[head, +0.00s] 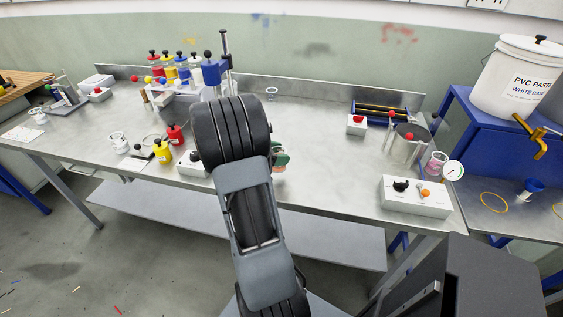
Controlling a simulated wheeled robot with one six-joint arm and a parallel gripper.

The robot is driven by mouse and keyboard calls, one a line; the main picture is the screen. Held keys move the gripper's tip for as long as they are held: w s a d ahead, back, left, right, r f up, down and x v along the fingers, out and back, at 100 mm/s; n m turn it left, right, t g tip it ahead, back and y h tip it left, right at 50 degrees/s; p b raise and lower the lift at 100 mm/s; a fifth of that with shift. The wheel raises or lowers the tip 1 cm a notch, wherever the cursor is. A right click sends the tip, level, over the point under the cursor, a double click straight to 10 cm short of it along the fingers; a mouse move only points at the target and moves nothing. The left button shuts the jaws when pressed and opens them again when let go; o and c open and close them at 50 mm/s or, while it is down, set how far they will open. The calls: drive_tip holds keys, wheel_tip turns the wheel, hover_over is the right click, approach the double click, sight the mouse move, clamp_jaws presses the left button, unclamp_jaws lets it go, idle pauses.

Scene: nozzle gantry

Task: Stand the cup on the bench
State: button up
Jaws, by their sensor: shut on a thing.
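My arm rises through the middle of the picture, and my gripper does not show; the thick black joint and grey link may hide it. I cannot tell which cup is meant. A small clear cup-like vessel (272,92) stands at the back of the grey metal bench (325,170), right of the black joint. A pale cup-like vessel (119,143) stands on the bench's left part, and a similar one (38,115) is at the far left. A clear beaker with pink liquid (435,164) stands at the right.
Left of my arm are a yellow bottle (162,152) and a red bottle (175,135). A partly hidden green and red thing (282,158) shows beside my arm. A white control box (415,196) and a metal pot (408,145) occupy the right. The bench's middle right is clear.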

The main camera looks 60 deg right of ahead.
drive_tip(key=shift+s+d+f, duration=0.15)
drive_tip(key=shift+d+f, duration=0.15)
drive_tip(key=shift+f, duration=0.15)
drive_tip(key=shift+s+d+f, duration=0.1)
drive_tip(key=shift+d+f, duration=0.1)
drive_tip(key=shift+f, duration=1.5)
drive_tip(key=shift+f, duration=0.1)
drive_tip(key=shift+f, duration=0.1)
drive_tip(key=o, duration=1)
